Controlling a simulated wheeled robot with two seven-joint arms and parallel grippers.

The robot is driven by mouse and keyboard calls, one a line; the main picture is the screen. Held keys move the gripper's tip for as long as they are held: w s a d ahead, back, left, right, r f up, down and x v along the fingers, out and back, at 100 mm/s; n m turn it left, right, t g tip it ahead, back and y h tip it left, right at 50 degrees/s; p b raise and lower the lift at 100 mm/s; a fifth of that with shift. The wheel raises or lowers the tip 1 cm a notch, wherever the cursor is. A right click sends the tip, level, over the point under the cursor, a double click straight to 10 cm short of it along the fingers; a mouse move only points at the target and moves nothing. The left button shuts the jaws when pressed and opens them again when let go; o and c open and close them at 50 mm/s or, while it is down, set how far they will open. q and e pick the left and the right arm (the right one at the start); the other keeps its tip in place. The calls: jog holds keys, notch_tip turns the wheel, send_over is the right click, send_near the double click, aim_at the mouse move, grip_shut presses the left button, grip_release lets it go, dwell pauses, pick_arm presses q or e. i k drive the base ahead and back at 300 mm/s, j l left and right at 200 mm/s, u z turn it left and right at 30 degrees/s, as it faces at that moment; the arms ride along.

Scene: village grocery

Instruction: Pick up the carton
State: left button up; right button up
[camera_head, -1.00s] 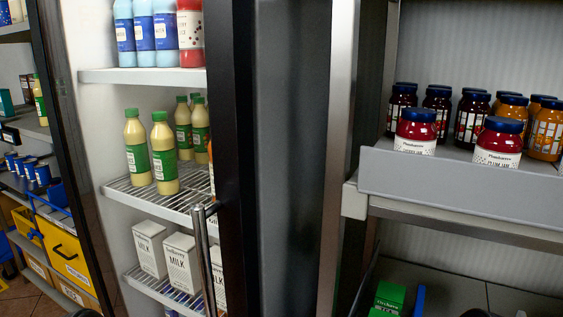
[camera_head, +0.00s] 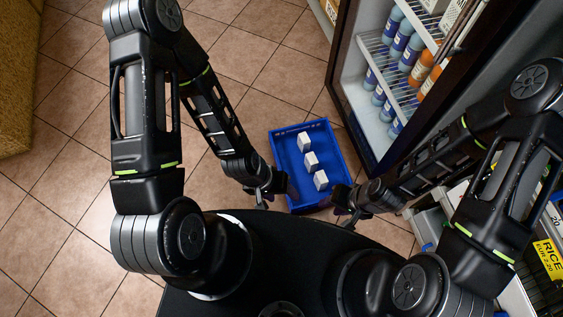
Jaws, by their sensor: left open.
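Three small white cartons stand in a row in a blue crate on the floor: a far one (camera_head: 304,142), a middle one (camera_head: 311,162) and a near one (camera_head: 320,181). The blue crate (camera_head: 281,153) is between my arms, just ahead of my base. My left gripper (camera_head: 262,198) is open and empty, low at the crate's near left side. My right gripper (camera_head: 343,208) is near the crate's near right corner; its fingers are small and dark, so I cannot tell its opening. Neither gripper touches a carton.
An open-fronted fridge (camera_head: 349,84) stands at the right, with blue and orange bottles (camera_head: 397,47) on its shelves. A shelf with a yellow rice label (camera_head: 549,258) is at the far right. The tiled floor (camera_head: 70,190) at the left is clear.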

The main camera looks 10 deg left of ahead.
aim_at(311, 162)
jog(key=k, duration=0.65)
jog(key=z, duration=2.6)
jog(key=k+j, duration=0.2)
jog(key=j, duration=0.4)
jog(key=k+j, duration=0.2)
jog(key=j, duration=0.35)
jog(key=k+j, duration=0.15)
jog(key=j, duration=0.45)
jog(key=k+j, duration=0.2)
jog(key=j, duration=0.4)
jog(key=k+j, duration=0.2)
jog(key=j, duration=0.35)
jog(key=k+j, duration=0.2)
jog(key=j, duration=0.4)
jog(key=k+j, duration=0.2)
jog(key=j, duration=0.4)
jog(key=k+j, duration=0.15)
jog(key=j, duration=0.7)
jog(key=i+j, duration=0.25)
jog(key=i, duration=0.1)
